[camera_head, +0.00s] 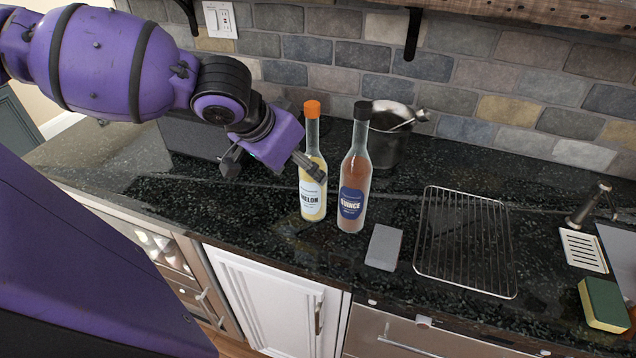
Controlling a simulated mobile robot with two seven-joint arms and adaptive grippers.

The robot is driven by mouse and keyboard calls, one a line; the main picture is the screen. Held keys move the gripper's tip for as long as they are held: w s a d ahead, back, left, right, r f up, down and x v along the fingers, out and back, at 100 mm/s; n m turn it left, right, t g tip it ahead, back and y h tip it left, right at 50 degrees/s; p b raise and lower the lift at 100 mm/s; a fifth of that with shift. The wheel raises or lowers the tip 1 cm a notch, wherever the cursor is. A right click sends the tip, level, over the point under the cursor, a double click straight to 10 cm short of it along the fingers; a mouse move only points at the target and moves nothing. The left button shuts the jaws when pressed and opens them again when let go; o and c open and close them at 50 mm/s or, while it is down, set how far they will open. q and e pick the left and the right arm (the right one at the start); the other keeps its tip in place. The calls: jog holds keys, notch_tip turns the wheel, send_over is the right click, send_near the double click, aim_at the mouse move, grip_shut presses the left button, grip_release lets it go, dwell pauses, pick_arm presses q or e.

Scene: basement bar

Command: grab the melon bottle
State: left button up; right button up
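The melon bottle (312,195) stands upright on the dark counter. It has an orange cap, pale yellow contents and a white label reading "MELON", partly covered. My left gripper (273,169) is open, just left of the bottle, with its fingers spread wide. One finger crosses in front of the bottle's middle; the other is well to the left. Nothing shows between the fingers, and I cannot tell whether the finger touches the glass. My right gripper is not in view.
A quince bottle (353,190) with a black cap stands close to the right of the melon bottle. Behind it is a metal bucket (390,145). A grey block (384,247), a wire rack (465,240) and a sponge (604,304) lie to the right.

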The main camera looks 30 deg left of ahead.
pick_arm(q)
jog(key=b+x, duration=0.1)
jog(key=x, duration=0.3)
jog(key=shift+w+f, duration=0.1)
jog(key=shift+f, duration=0.1)
jog(key=shift+r, duration=0.15)
jog(key=shift+c, duration=0.8)
grip_shut()
